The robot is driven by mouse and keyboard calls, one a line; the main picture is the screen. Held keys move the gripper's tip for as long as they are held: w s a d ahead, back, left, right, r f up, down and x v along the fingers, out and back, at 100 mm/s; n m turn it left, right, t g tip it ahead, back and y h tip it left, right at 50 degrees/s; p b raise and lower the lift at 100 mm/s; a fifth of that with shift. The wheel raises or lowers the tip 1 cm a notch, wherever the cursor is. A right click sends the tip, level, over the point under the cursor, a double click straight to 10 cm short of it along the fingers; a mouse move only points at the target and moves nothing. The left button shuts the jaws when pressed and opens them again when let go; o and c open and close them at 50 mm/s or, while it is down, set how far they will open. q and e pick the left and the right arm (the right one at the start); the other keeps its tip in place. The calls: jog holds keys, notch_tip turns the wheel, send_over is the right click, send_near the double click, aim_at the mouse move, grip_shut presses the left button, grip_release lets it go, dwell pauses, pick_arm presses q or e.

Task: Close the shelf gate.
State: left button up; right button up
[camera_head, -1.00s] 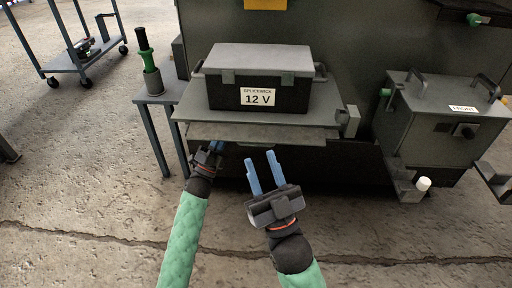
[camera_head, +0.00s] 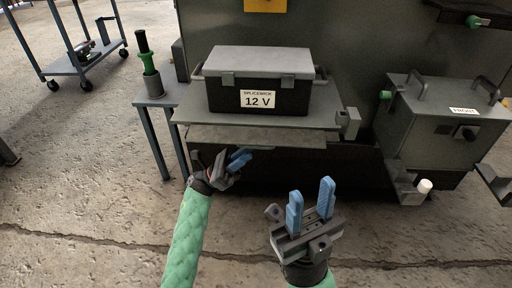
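A grey shelf (camera_head: 190,108) juts from the front of the large dark cabinet and bears a black battery box with a grey lid (camera_head: 262,95), labelled 12 V. A lighter grey panel (camera_head: 255,135) shows just under the shelf's front edge; I cannot tell for sure whether it is the gate. A small grey block (camera_head: 350,123) sits at the shelf's right end. My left gripper (camera_head: 241,158) is below the shelf's front edge, its blue fingers slightly apart and nothing seen between them. My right gripper (camera_head: 311,198) is open and empty, lower and nearer, in front of the cabinet.
A grey box labelled FRONT (camera_head: 425,125) stands at the right on brackets, with a white-capped part (camera_head: 424,186) below it. A small side table (camera_head: 158,99) at the left holds a green-and-black tool (camera_head: 147,62) in a cup. A blue cart (camera_head: 75,62) stands behind. The floor in front is clear.

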aim_at(256, 147)
pick_arm(q)
jog(key=shift+b+x, duration=0.3)
jog(key=shift+x, duration=2.05)
grip_shut()
